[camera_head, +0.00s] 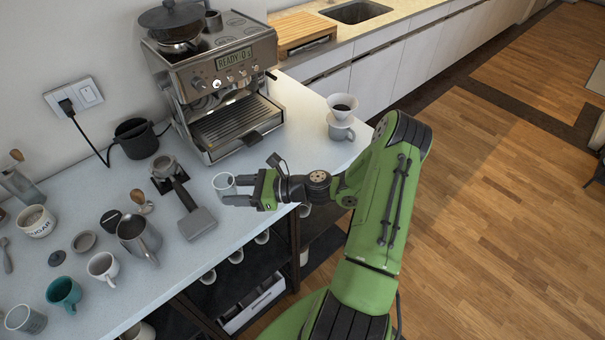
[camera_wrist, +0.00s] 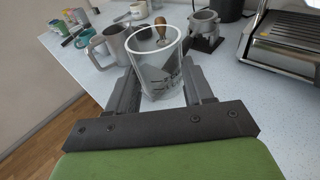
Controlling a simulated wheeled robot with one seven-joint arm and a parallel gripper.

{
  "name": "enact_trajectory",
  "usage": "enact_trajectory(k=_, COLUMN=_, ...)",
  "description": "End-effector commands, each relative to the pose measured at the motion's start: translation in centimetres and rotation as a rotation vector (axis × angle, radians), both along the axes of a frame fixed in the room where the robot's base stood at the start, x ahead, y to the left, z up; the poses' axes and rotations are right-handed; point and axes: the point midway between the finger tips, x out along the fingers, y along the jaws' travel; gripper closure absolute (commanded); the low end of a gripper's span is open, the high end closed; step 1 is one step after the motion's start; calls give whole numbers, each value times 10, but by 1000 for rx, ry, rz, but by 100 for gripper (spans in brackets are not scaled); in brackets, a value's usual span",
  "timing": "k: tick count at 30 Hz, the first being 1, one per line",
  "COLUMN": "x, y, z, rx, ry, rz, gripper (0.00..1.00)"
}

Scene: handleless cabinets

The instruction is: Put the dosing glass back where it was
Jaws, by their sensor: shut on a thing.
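The dosing glass (camera_head: 222,184) is a small clear tumbler with dark markings. In the wrist view the dosing glass (camera_wrist: 158,66) stands between the two dark fingers, its open rim facing up. In the wrist view my gripper (camera_wrist: 160,92) has one finger on each side of the glass. I cannot tell whether the glass base touches the counter.
The espresso machine (camera_head: 217,80) stands behind. Several cups, including a teal one (camera_head: 64,292), line the front left.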

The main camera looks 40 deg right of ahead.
Motion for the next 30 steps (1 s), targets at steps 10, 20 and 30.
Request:
enact_trajectory(k=10, x=22, y=-81, z=-11, rx=-8, ry=-1, rz=-248, gripper=86)
enact_trajectory(k=20, x=25, y=-212, z=-1, rx=-7, ry=-9, rz=-632, gripper=86)
enact_trajectory(k=30, x=18, y=-252, z=-24, rx=8, ry=-9, rz=-758, gripper=86)
